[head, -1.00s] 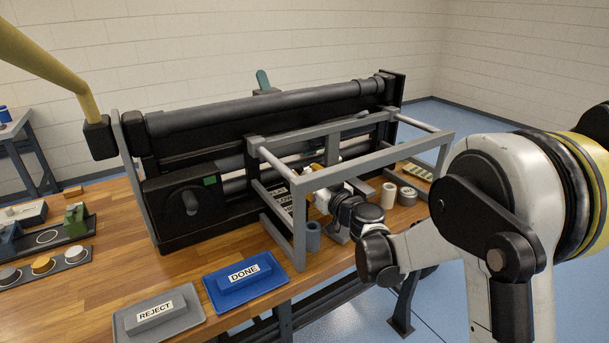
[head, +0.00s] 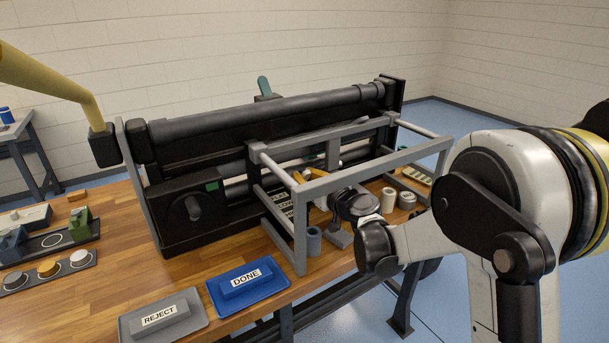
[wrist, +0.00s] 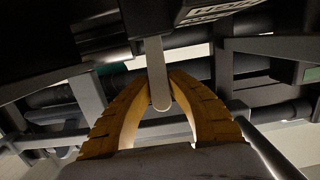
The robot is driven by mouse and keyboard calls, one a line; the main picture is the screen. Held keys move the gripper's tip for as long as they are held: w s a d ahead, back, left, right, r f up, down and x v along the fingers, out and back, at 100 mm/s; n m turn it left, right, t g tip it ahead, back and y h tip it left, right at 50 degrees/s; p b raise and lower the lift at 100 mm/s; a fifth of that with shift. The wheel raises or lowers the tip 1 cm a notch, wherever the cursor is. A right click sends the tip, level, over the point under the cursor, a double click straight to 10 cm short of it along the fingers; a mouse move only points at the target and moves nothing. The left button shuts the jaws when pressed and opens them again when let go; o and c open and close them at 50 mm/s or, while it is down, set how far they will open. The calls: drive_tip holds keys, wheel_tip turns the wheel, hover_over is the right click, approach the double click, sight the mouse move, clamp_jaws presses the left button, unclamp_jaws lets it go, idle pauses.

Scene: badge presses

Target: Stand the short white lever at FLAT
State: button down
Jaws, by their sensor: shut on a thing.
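The short white lever (wrist: 156,72) shows in the wrist view as a pale, round-ended bar hanging down from a dark part of the press. My gripper (wrist: 160,88) has its two yellow fingers closed on the lever's lower end, one on each side. In the head view my gripper (head: 322,199) is inside the grey frame at the front of the large black press (head: 225,165). The lever is hidden there by the frame and my wrist. A label plate (head: 283,206) shows beside the gripper, but I cannot read FLAT on it or tell which mark the lever is at.
The grey guard frame (head: 300,237) has bars close around my wrist. A blue-grey cylinder (head: 313,240) and pale rolls (head: 388,200) stand near it. A blue DONE tray (head: 268,288) and a grey REJECT tray (head: 190,328) lie in front.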

drive_tip(key=c, duration=1.3)
unclamp_jaws()
drive_tip(key=shift+o, duration=0.2)
drive_tip(key=v, duration=1.2)
